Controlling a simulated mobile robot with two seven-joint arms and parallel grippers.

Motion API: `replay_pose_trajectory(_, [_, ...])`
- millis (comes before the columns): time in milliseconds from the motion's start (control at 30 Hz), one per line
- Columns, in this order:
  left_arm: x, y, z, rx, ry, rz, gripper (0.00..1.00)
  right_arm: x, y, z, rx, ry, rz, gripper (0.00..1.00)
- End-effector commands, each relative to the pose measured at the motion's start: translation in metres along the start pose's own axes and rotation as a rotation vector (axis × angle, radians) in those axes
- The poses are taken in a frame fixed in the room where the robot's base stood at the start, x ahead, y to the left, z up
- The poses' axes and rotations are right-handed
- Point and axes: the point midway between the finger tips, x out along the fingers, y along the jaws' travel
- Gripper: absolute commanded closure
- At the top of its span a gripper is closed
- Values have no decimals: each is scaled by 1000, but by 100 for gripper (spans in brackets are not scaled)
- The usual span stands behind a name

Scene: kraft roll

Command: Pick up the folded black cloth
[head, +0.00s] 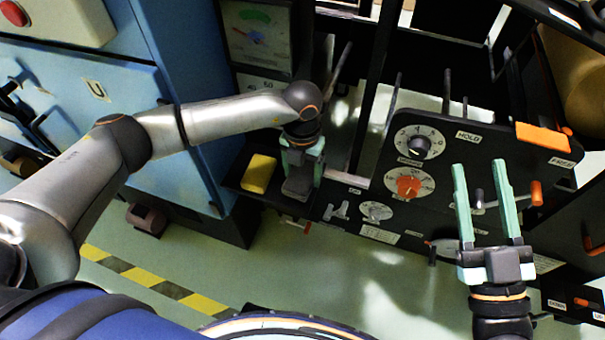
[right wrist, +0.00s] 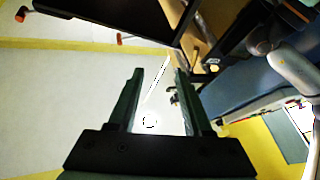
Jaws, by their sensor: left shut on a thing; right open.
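My left gripper (head: 303,165) is over the small black shelf at the front of the machine, fingers pointing down. It is shut on a dark, soft-edged piece, the folded black cloth (head: 298,188), which shows at its fingertips. Whether the cloth still touches the shelf I cannot tell. My right gripper (head: 482,185) is open and empty in front of the machine's dial panel, its fingers pointing away from me. It also shows open in the right wrist view (right wrist: 155,85), with nothing between its fingers.
A yellow block (head: 258,173) lies on the black shelf (head: 232,184), left of my left gripper. The dial panel (head: 440,165) has knobs and an orange handle (head: 536,193) close to my right gripper. A blue cabinet (head: 150,130) stands at left. The green floor (head: 330,270) in front is clear.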

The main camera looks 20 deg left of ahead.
Motion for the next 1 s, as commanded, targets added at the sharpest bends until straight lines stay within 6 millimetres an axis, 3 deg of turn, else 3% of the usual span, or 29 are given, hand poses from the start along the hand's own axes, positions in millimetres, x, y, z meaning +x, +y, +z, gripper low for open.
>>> replay_pose_trajectory(300, [-59,-15,-45,5,-1,-1,80,-30,-16,98,127,-432,1,50])
replay_pose_trajectory(500, [-75,-29,-88,6,1,-2,80,-56,-29,137,183,-618,-7,50])
replay_pose_trajectory(733, [-88,-40,-118,2,2,-1,80,-77,-38,159,218,-735,-15,50])
replay_pose_trajectory(1000, [-92,-43,-128,0,2,0,80,-84,-42,165,230,-772,-18,50])
